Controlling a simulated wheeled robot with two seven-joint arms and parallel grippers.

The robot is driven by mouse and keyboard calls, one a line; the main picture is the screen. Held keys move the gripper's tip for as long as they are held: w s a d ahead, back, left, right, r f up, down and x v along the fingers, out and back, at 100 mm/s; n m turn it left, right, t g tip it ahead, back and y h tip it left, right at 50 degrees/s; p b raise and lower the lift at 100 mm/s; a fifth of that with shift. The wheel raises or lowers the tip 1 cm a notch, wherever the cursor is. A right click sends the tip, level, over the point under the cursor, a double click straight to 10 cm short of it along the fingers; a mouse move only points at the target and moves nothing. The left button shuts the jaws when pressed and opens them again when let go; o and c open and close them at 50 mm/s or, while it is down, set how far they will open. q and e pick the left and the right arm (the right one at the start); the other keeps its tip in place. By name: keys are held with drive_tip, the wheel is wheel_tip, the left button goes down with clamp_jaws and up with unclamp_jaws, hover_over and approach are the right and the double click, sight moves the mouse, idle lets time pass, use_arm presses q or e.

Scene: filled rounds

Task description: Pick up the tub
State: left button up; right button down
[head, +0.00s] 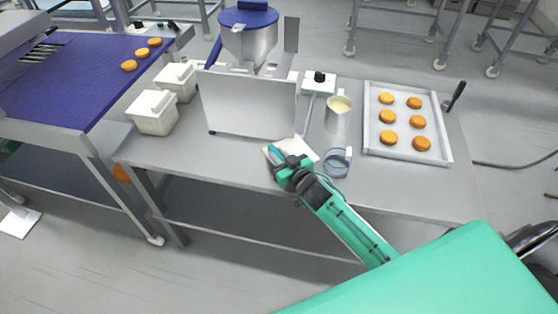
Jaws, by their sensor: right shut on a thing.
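Two white lidded tubs stand on the left part of the steel table: a nearer tub (153,114) and a farther tub (175,80). Both are upright and well to the left of my grippers. My right gripper (283,156) is low at the table's front edge, in front of the upright metal panel. It is shut on a white flat thing (306,148), partly hidden by the fingers; I cannot tell just what it is. My left gripper is not in view.
The steel panel (248,106) stands before a hopper (248,35) with a blue lid. A jug (337,120) and a clear round container (337,164) stand to the right. A tray (444,150) holds several round cakes. A blue conveyor (90,75) is at left.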

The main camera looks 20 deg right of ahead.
drive_tip(key=shift+f, duration=1.3)
drive_tip(key=c, duration=1.3)
unclamp_jaws()
drive_tip(key=shift+f, duration=0.1)
drive_tip(key=shift+s, duration=0.1)
